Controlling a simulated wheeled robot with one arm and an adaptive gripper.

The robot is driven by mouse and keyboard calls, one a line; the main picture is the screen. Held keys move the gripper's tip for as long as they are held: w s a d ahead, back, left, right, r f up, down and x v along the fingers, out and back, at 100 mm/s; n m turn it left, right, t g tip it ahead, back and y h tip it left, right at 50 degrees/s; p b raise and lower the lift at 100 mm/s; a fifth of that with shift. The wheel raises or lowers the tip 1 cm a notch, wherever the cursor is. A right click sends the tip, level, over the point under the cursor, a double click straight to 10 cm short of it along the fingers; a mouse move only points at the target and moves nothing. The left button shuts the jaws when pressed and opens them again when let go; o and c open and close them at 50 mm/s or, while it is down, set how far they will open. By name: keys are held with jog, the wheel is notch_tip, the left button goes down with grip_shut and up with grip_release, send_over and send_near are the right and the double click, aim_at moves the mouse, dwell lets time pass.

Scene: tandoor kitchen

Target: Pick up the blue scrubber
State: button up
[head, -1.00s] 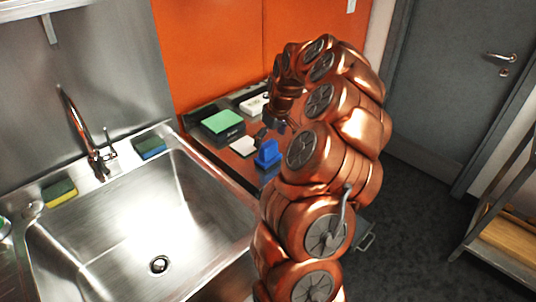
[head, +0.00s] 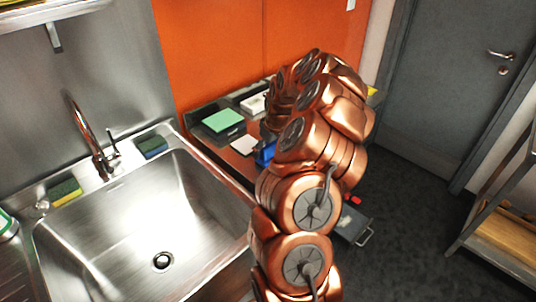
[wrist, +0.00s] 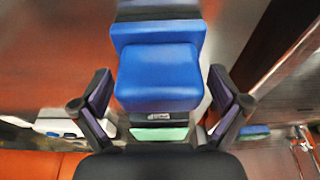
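The blue scrubber (head: 266,153) stands on the counter right of the sink, partly hidden by my arm in the head view. In the wrist view the scrubber (wrist: 158,75) is a blue block with a wider blue base, large and near the centre. My gripper (wrist: 160,88) is open, with one dark finger on each side of the scrubber in that view. Narrow gaps show between fingers and block, and I cannot tell how far the fingertips are from it in depth. The gripper is mostly hidden in the head view.
A green-topped block (head: 222,120), a white pad (head: 244,145) and a white item (head: 254,104) lie on the same counter. An orange wall (head: 215,50) stands behind.

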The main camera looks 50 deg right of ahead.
jog(key=c, duration=1.1)
jog(key=shift+c, duration=0.2)
jog(key=shift+r, duration=0.1)
jog(key=shift+r+b, duration=1.15)
jog(key=shift+r, duration=0.55)
jog(key=s+a+r+b, duration=0.1)
jog(key=s+b, duration=0.4)
jog(key=s, duration=1.1)
jog(key=shift+a+r, duration=0.25)
jog(key=shift+a, duration=0.3)
